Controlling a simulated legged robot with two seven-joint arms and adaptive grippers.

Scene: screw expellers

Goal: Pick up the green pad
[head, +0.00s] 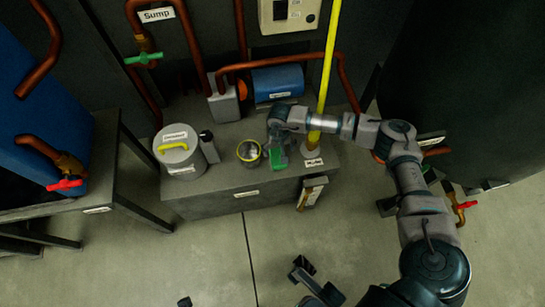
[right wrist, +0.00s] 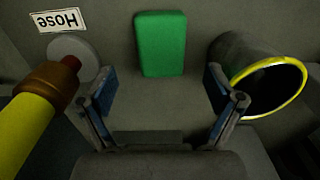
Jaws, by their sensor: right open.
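The green pad (head: 279,159) lies on the grey bench top near its front edge, between a yellow-rimmed cup and the yellow hose. In the right wrist view the green pad (right wrist: 161,43) is a plain upright rectangle, ahead of the fingers and centred between them. My right gripper (head: 275,138) is above and just behind the pad in the head view. In the right wrist view my right gripper (right wrist: 163,98) has its blue-padded fingers spread wide with nothing between them.
The yellow hose (head: 327,75) rises close right of the pad. The yellow-rimmed cup (head: 248,152) stands close left. A lidded grey canister (head: 180,150), a blue cylinder (head: 277,83) and copper pipes (head: 285,63) are also around the bench (head: 225,204).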

